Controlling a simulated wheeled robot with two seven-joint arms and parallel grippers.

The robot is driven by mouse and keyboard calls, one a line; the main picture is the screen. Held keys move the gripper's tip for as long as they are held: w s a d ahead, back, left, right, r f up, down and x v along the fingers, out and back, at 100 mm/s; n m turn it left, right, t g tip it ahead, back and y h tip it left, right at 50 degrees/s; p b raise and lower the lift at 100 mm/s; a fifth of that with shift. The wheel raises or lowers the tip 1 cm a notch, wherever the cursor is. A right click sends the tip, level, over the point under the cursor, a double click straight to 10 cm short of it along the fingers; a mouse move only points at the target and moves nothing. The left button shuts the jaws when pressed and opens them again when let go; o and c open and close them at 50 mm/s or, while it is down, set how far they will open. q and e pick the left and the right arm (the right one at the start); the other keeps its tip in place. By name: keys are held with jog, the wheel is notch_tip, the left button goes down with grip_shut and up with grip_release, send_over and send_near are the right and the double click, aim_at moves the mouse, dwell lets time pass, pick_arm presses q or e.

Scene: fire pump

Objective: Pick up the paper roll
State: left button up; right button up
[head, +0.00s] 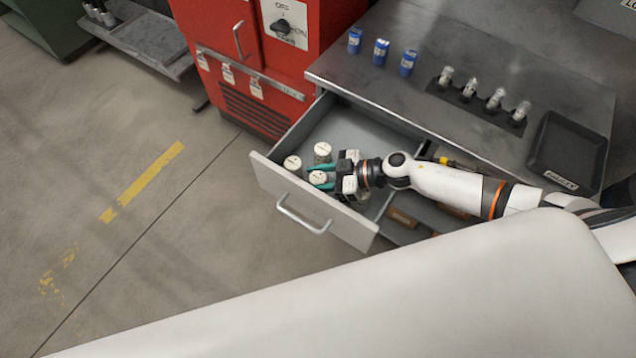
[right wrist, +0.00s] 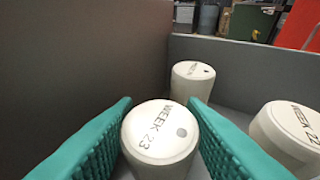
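Several small white cylindrical rolls stand upright in the open grey drawer (head: 280,178). My right gripper (head: 321,178) reaches into the drawer from the right. Its teal fingers lie on either side of the roll marked WEEK 23 (right wrist: 160,138) and seem to press against it. This roll also shows in the head view (head: 317,177). It stands upright, and its lower part is hidden. The roll marked WEEK 22 (right wrist: 292,130) stands to the right in the wrist view. Another roll (right wrist: 192,78) stands behind. My left gripper is not in view.
Blue cylinders (head: 381,52), clear small jars (head: 470,87) and a black tray (head: 568,148) stand on the grey bench top (head: 430,90) above the drawer. A red cabinet (head: 225,45) stands beside it. The floor at left is clear.

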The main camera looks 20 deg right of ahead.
aim_at(318, 177)
jog(key=c, duration=0.4)
jog(key=shift+r, duration=0.1)
notch_tip(318, 177, up, 10)
jog(key=p, duration=0.3)
dwell(0.6)
